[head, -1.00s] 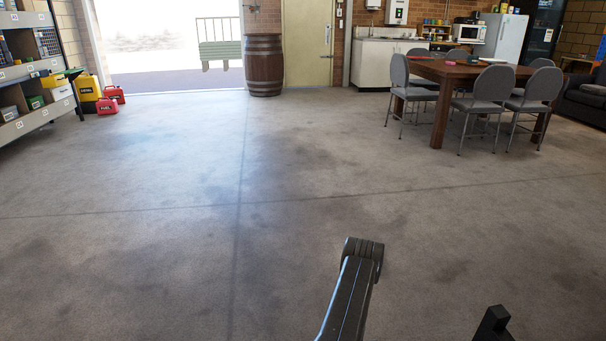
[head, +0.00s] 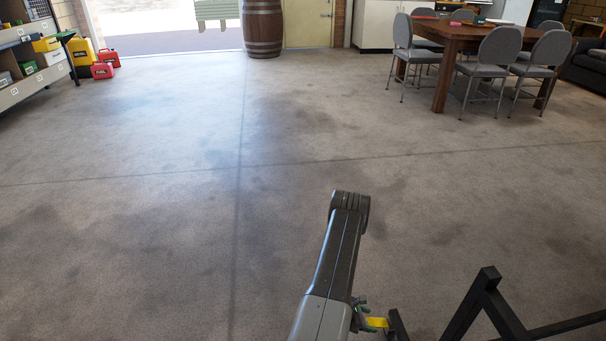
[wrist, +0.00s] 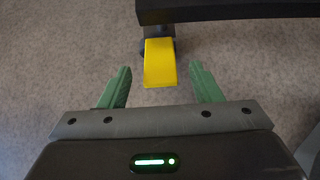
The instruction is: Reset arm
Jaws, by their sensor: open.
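My arm (head: 335,250) reaches up from the bottom of the head view and folds back down. My gripper (wrist: 158,82) shows in the wrist view with its two green fingers spread apart and nothing held between them. A yellow piece (wrist: 160,62) lies just ahead of the fingertips, in line with the gap; whether it touches either finger I cannot tell, but a gap shows on both sides. In the head view the yellow piece (head: 377,322) shows beside the green fingers, which are partly hidden behind my arm.
A black frame (head: 490,300) stands at lower right, close to my gripper. A brown table (head: 450,42) with grey chairs is at the upper right. A barrel (head: 262,28), fuel cans (head: 103,70) and shelving (head: 30,70) stand farther back. The middle floor is clear.

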